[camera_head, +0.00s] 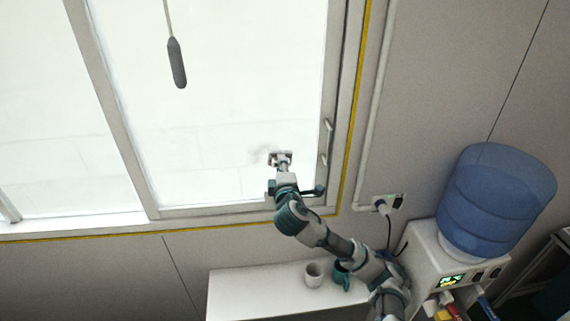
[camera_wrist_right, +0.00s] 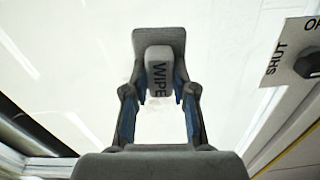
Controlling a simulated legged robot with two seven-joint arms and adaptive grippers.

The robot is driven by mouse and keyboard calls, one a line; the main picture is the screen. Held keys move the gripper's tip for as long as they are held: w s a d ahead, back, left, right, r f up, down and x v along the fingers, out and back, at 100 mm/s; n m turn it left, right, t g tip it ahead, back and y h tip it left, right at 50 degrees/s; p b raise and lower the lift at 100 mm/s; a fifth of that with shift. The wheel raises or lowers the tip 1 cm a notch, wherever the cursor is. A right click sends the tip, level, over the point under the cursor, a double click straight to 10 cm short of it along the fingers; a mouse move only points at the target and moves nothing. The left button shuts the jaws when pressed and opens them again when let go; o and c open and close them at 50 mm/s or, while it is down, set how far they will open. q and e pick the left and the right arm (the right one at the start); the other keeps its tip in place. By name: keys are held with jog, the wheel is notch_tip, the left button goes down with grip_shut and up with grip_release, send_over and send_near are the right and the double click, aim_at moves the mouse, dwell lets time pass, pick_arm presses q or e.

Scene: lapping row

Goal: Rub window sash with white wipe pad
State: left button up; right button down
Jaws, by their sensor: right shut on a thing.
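The window sash (camera_head: 132,155) is a grey frame around a large bright pane. A faint grey smudge (camera_head: 262,152) shows on the pane's lower right, beside the pad. The white wipe pad (camera_wrist_right: 158,45) has a grey backing and a grip marked WIPE. My right gripper (camera_wrist_right: 159,92) is shut on that grip, with a finger on each side. In the head view the right gripper (camera_head: 280,166) holds the pad in front of the lower right pane; I cannot tell whether the pad touches the glass. My left gripper is not in view.
A grey handle (camera_head: 177,62) hangs before the pane. A white shelf (camera_head: 245,288) below holds a white cup (camera_head: 314,274) and a teal mug (camera_head: 342,276). A water dispenser with a blue bottle (camera_head: 497,200) stands right. A knob (camera_wrist_right: 308,64) marked SHUT is near the gripper.

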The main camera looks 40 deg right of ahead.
jog(key=shift+w+a+p, duration=0.3)
jog(key=shift+w+a, duration=0.1)
jog(key=shift+a, duration=0.25)
jog(key=shift+w+a+p, duration=0.3)
jog(key=shift+w+a, duration=0.05)
jog(key=shift+a, duration=0.25)
jog(key=shift+w+a+r+p, duration=0.15)
jog(key=shift+w+a+p, duration=0.45)
jog(key=shift+a, duration=0.25)
jog(key=shift+w+a+p, duration=0.3)
jog(key=shift+w+a, duration=0.1)
jog(key=shift+a, duration=0.3)
jog(key=shift+w+a+p, duration=0.25)
jog(key=shift+w+a, duration=0.2)
jog(key=shift+a, duration=0.3)
jog(key=shift+w+a+p, duration=0.3)
jog(key=shift+w+a, duration=0.1)
jog(key=shift+a, duration=0.3)
jog(key=shift+r+p, duration=0.3)
jog(key=shift+r, duration=0.45)
jog(key=shift+s+d, duration=0.95)
jog(key=shift+d, duration=0.65)
jog(key=shift+s+d, duration=1)
jog(key=shift+d, duration=0.6)
jog(key=shift+s+d, duration=0.95)
jog(key=shift+d, duration=0.65)
jog(key=v, duration=0.6)
